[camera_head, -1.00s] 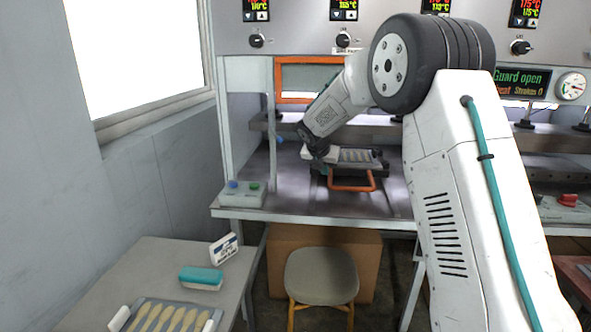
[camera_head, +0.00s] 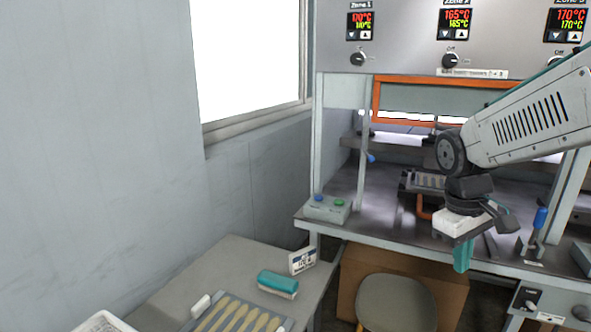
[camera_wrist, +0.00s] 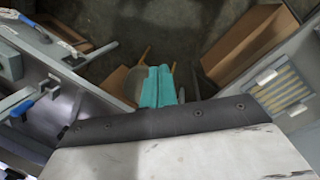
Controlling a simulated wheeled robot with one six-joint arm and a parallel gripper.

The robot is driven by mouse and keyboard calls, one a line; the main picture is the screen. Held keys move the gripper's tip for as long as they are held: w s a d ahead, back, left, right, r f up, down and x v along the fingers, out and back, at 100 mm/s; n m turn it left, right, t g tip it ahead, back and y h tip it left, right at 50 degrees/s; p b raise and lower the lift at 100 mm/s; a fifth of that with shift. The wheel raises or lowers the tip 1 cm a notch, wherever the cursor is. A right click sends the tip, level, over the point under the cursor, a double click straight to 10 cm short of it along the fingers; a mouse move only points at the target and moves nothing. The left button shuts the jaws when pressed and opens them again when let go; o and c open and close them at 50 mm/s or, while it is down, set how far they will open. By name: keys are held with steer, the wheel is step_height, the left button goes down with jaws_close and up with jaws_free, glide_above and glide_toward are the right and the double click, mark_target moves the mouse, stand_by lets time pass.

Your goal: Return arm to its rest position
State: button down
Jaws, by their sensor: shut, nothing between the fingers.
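My gripper (camera_head: 462,254) hangs in front of the press bench at the right of the head view, its teal fingers pointing down. In the wrist view its teal fingers (camera_wrist: 157,88) lie together with nothing between them, above the floor and the stool. The forming tray with the orange handle (camera_head: 424,207) rests on the press bench behind my gripper, partly hidden by it. My gripper is apart from it.
The press bench (camera_head: 375,222) carries a button box (camera_head: 327,208). A stool (camera_head: 397,303) and cardboard box stand below. A side table (camera_head: 222,262) holds a teal brush (camera_head: 278,283), a small sign (camera_head: 302,261) and a tray of wooden spoons (camera_head: 228,318).

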steer(key=s+a+r+m+t+y, duration=0.1)
steer(key=s+a+m, duration=0.1)
steer(key=s, duration=0.7)
steer(key=s+a+r+m+t, duration=0.1)
steer(key=s+a+m, duration=0.1)
steer(key=s, duration=0.8)
steer(key=shift+a+r+m+y, duration=0.15)
steer(key=shift+r+m+y, duration=0.15)
steer(key=shift+r+y, duration=0.1)
steer(key=shift+s, duration=0.15)
